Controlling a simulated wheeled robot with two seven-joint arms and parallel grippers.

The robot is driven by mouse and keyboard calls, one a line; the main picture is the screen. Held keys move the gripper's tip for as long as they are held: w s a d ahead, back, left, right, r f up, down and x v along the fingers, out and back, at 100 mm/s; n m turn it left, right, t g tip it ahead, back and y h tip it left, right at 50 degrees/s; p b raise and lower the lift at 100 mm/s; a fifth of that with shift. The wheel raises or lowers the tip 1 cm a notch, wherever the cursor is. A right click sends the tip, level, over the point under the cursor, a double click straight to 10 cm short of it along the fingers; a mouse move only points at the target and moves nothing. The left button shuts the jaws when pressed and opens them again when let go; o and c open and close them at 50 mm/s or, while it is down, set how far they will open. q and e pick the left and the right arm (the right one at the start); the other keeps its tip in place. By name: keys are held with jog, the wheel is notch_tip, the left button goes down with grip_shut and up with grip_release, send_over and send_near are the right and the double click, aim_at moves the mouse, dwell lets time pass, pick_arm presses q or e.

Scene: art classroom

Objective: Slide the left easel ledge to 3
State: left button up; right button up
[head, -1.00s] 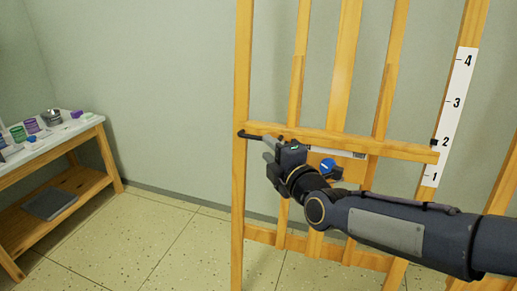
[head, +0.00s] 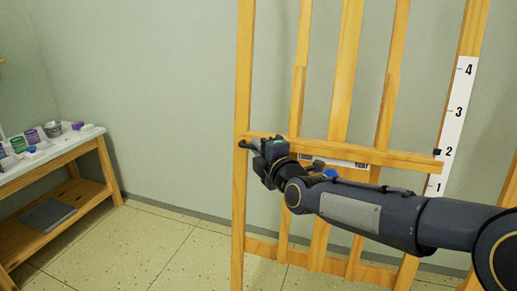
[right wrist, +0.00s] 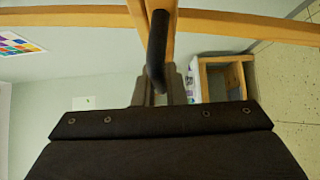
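The wooden easel ledge (head: 400,157) runs across the easel (head: 243,200). A black pointer (head: 437,152) at its right end is level with 2 on the white number scale (head: 458,110). A dark handle (right wrist: 157,50) sticks out from the ledge's left end. My right gripper (head: 256,146) is at that left end. In the right wrist view its two grey fingers (right wrist: 160,88) stand on either side of the handle; whether they press on it is unclear. A blue knob (head: 330,172) under the ledge is partly hidden by my right arm. My left gripper is out of view.
A wooden side table (head: 85,148) with paint pots and a metal cup (head: 52,129) stands at the left by the wall. The floor (head: 140,240) between it and the easel is clear. My right arm crosses in front of the easel's lower right.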

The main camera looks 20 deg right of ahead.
grip_shut()
notch_tip(320, 180, up, 11)
jog(key=w+d+p, duration=0.1)
jog(key=p, duration=0.8)
jog(key=shift+w+f+p, duration=0.2)
jog(key=shift+w+p, duration=0.05)
jog(key=shift+p, duration=0.05)
jog(key=shift+f, duration=0.1)
jog(key=o, duration=0.6)
grip_release()
jog(key=shift+f, duration=0.1)
